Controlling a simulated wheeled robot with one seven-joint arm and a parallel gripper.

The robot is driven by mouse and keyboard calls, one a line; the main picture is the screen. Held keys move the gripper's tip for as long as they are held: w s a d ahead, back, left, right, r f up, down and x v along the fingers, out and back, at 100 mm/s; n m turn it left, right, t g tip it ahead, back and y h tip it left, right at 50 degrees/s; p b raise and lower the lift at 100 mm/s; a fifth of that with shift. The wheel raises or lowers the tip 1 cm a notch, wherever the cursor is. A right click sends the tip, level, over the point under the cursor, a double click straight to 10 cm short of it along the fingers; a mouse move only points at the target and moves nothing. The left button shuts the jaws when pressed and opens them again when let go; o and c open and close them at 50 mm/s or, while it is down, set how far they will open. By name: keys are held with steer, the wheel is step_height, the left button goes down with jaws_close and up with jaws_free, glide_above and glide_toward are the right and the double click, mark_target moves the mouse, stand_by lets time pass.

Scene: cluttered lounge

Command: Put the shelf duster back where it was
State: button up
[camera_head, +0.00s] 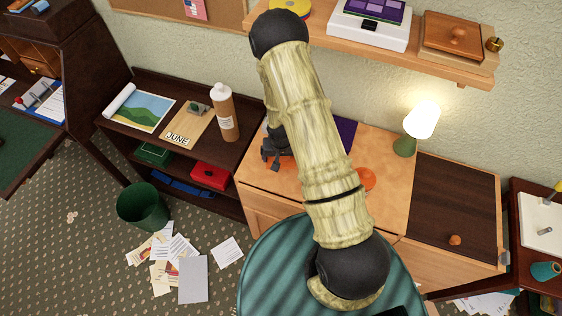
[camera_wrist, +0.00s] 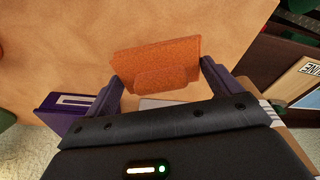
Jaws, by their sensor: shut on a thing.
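My gripper (camera_head: 271,152) is over the left part of the light wooden cabinet top (camera_head: 392,200), largely behind my arm. In the wrist view my gripper (camera_wrist: 162,82) has its two fingers at either side of an orange, rough-textured block (camera_wrist: 155,62), and is shut on it. This block looks like the shelf duster; its handle cannot be made out. Pale wood shows beyond it; whether it touches the wood I cannot tell. In the head view an orange round shape (camera_head: 366,180) shows right of my arm; whether it is the same thing I cannot tell.
A purple item (camera_head: 347,133) lies behind my arm. A lit lamp (camera_head: 407,145) stands on the cabinet's right side. A brown bottle (camera_head: 225,118) stands on the dark shelf at left. A wall shelf (camera_head: 385,52) overhangs. Papers and a green bin (camera_head: 143,207) are on the floor.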

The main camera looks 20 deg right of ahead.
mark_target(281, 161)
steer(key=shift+f+p, duration=0.6)
steer(key=shift+f, duration=1.5)
steer(key=shift+f, duration=0.2)
steer(key=o, duration=0.7)
steer(key=shift+r, duration=0.1)
steer(key=shift+s+a+r+b, duration=0.1)
steer(key=shift+s+r+b, duration=0.35)
steer(key=shift+r, duration=1.55)
steer(key=shift+s+a+r+b, duration=0.15)
steer(key=shift+r+b, duration=0.55)
steer(key=shift+r, duration=1.35)
steer(key=shift+s+d+r+b, duration=0.1)
steer(key=shift+s+r+b, duration=0.35)
steer(key=shift+r, duration=1.55)
steer(key=shift+w, duration=0.15)
